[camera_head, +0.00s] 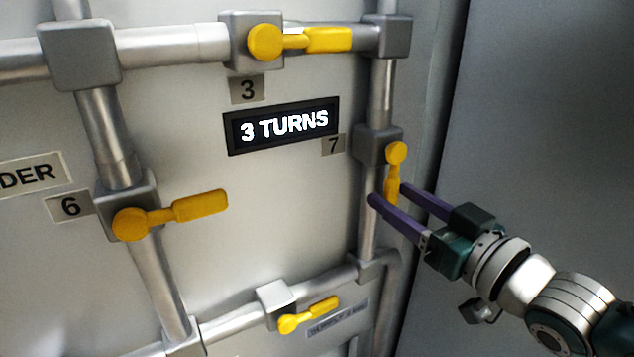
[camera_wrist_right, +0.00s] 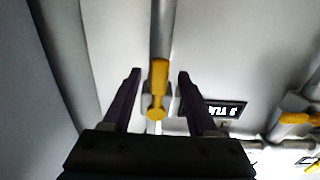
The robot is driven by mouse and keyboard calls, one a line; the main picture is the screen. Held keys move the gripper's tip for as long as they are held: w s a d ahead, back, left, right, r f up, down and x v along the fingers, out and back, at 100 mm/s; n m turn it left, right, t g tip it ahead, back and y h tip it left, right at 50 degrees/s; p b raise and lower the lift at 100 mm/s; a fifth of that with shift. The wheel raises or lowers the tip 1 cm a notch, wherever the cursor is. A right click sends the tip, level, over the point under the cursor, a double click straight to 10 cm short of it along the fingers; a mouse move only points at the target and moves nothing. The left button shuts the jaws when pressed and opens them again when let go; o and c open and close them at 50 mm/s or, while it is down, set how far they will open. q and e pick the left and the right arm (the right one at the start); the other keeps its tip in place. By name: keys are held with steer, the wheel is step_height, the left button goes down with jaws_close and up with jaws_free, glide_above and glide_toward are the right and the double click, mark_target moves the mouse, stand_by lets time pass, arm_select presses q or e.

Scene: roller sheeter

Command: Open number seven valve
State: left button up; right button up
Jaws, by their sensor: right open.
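The number seven valve has a yellow handle (camera_head: 393,172) with a round knob at the top, pointing down along the vertical pipe at the right. Its grey label "7" (camera_head: 333,145) is to its left. My right gripper (camera_head: 390,193) is open, its purple fingers either side of the handle's lower end. In the right wrist view the yellow handle (camera_wrist_right: 158,85) shows between the two open fingers (camera_wrist_right: 160,74), with a gap on each side. Whether the fingers reach fully around it in depth is hard to tell. My left gripper is not in view.
A display (camera_head: 283,125) reads "3 TURNS". Other yellow valve handles are number three (camera_head: 300,40), number six (camera_head: 170,214) and a lower one (camera_head: 309,314). Grey pipes run over the panel. A grey wall (camera_head: 550,100) stands right of the panel.

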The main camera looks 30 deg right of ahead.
steer(key=s, duration=0.7)
steer(key=shift+s+d, duration=0.35)
steer(key=shift+s, duration=0.05)
steer(key=shift+a, duration=0.1)
